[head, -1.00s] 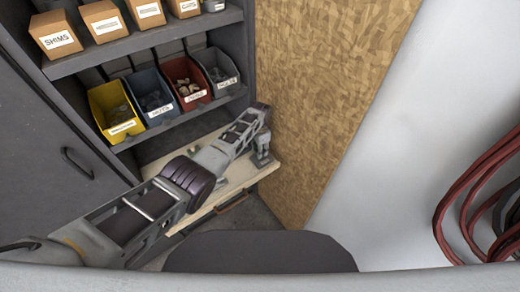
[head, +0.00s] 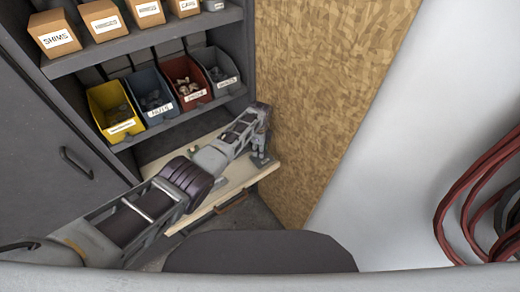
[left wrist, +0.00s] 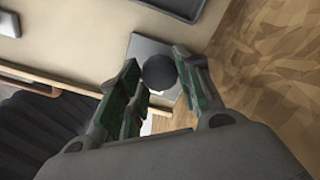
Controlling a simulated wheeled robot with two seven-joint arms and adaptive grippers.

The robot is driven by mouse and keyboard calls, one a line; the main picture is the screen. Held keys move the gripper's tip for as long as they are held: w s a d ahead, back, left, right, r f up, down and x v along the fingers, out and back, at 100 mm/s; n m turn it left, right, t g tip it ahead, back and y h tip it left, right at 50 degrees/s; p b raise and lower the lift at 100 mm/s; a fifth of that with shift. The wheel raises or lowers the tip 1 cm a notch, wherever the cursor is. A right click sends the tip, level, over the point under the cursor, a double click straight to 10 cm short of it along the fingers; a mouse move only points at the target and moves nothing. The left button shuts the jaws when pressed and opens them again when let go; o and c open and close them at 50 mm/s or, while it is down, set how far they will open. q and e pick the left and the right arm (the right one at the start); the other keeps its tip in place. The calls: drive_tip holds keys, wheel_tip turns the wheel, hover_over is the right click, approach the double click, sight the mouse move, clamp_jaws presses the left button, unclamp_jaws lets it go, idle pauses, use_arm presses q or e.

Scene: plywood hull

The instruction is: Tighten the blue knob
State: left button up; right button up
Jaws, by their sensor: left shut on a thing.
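My left arm reaches in from the left in the head view. Its gripper (head: 259,148) points down at the far right end of the pale bench, close to the chipboard wall. In the left wrist view the gripper (left wrist: 158,90) has its two green-padded fingers on either side of a dark round knob (left wrist: 159,71), shut on it. The knob looks almost black here, so its blue colour is hard to tell. A grey square plate (left wrist: 147,47) lies beneath it on the bench. The arm and fingers hide most of the knob in the head view. My right gripper is not in view.
The pale bench (head: 237,175) has a wooden handle on its front edge. Shelves behind it hold yellow (head: 115,110), blue, red and grey bins, with cardboard boxes above. The chipboard wall (head: 310,90) stands close on the right. Red hoses (head: 455,200) hang farther right.

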use_arm(q)
drive_tip(key=m, duration=0.3)
drive_tip(key=shift+w+d+r, duration=0.1)
drive_tip(key=shift+w+r, duration=0.1)
drive_tip(key=shift+r, duration=0.05)
drive_tip(key=m, duration=0.3)
drive_tip(key=shift+b, duration=0.3)
drive_tip(key=m+b, duration=0.1)
drive_tip(key=m, duration=0.5)
drive_tip(key=shift+m, duration=1)
drive_tip(key=shift+r, duration=0.1)
drive_tip(key=o, duration=0.9)
drive_tip(key=shift+o, duration=0.6)
drive_tip(key=shift+s, duration=0.15)
drive_tip(key=shift+f, duration=0.2)
